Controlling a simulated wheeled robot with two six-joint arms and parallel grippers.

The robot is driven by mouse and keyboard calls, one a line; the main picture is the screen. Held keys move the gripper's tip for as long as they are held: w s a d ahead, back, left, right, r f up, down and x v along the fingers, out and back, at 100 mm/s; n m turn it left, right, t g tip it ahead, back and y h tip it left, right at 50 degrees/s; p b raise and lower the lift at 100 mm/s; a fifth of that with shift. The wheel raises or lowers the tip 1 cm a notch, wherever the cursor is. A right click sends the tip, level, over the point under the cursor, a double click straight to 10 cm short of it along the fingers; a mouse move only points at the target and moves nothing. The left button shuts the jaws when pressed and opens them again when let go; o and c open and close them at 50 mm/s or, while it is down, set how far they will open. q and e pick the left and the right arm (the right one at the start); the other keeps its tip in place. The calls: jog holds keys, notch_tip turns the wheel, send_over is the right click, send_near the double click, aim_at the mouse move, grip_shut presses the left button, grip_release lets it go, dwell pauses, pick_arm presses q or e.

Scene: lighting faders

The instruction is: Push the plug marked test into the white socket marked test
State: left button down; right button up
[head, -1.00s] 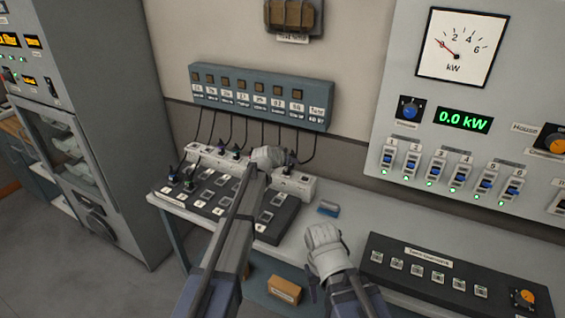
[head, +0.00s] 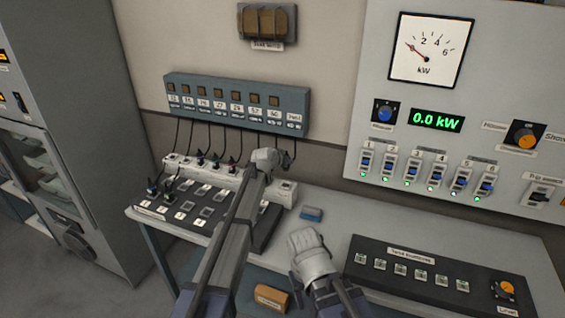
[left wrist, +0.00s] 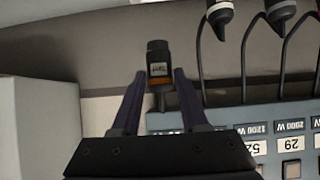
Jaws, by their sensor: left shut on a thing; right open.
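My left gripper (head: 272,154) is above the right part of a white socket strip on the bench. In the left wrist view my left gripper (left wrist: 158,84) is shut on a dark plug (left wrist: 158,62) with an orange band and a small label too small to read. The plug is largely hidden behind the gripper in the head view. The right end of the white socket strip (head: 286,187) shows just right of my left arm; its marking is unreadable, so I cannot confirm the test socket. My right gripper (head: 304,240) is open and empty over the bench front.
Several plugs stand in the white strip's left part (head: 178,163), with cables hanging from the blue-grey labelled box (head: 235,104). A dark fader board (head: 160,209) lies in front. A blue block (head: 311,214) and a black switch panel (head: 430,272) are to the right.

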aim_at(284, 170)
pick_arm(q)
jog(key=shift+f, duration=0.15)
jog(key=shift+f+b, duration=2.1)
jog(key=shift+b, duration=0.2)
jog(key=shift+f, duration=0.3)
jog(key=shift+f+b, duration=0.8)
jog(key=shift+b, duration=0.25)
jog(key=shift+f+b, duration=0.95)
dwell(0.5)
jog(key=shift+s, duration=0.1)
dwell(0.4)
jog(key=shift+c, duration=1.7)
grip_release()
